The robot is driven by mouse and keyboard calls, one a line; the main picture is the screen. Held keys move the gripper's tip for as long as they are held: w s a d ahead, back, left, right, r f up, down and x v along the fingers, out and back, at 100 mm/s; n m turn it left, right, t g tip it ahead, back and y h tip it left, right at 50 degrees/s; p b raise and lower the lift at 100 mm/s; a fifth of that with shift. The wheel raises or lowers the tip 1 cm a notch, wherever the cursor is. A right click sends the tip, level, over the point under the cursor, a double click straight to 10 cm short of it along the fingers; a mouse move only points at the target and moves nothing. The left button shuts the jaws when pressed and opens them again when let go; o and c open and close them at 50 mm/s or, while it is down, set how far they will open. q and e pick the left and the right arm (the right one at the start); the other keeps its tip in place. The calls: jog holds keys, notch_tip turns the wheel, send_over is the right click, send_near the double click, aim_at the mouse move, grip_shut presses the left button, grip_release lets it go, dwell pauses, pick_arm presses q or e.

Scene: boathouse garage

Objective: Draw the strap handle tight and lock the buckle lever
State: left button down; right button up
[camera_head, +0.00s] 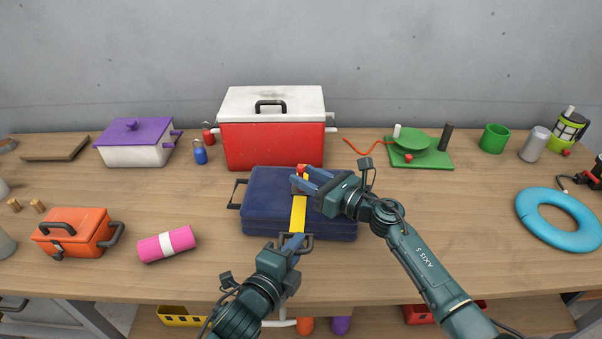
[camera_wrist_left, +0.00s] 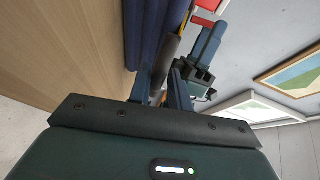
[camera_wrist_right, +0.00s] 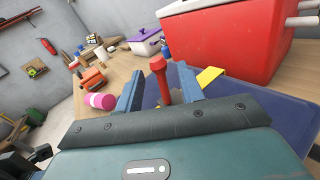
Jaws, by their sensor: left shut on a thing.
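A dark blue case (camera_head: 265,195) lies flat on the workbench, with a yellow strap (camera_head: 299,215) running across its top. The dark strap handle (camera_head: 308,242) is at the case's front edge. My left gripper (camera_head: 293,243) is shut on the strap handle; its fingers hide part of it. The red buckle lever (camera_head: 302,169) stands near the far end of the strap. In the right wrist view the lever (camera_wrist_right: 160,80) stands upright between the fingers of my right gripper (camera_wrist_right: 160,88), which is open with a gap on either side. The buckle base is mostly hidden.
A red cooler (camera_head: 270,145) with a white lid stands close behind the case. A pink roll (camera_head: 167,244) and an orange box (camera_head: 73,233) lie to the left. A blue ring (camera_head: 558,219) lies at the right. The bench between the case and ring is clear besides my right arm.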

jog(key=shift+x, duration=1.1)
grip_shut()
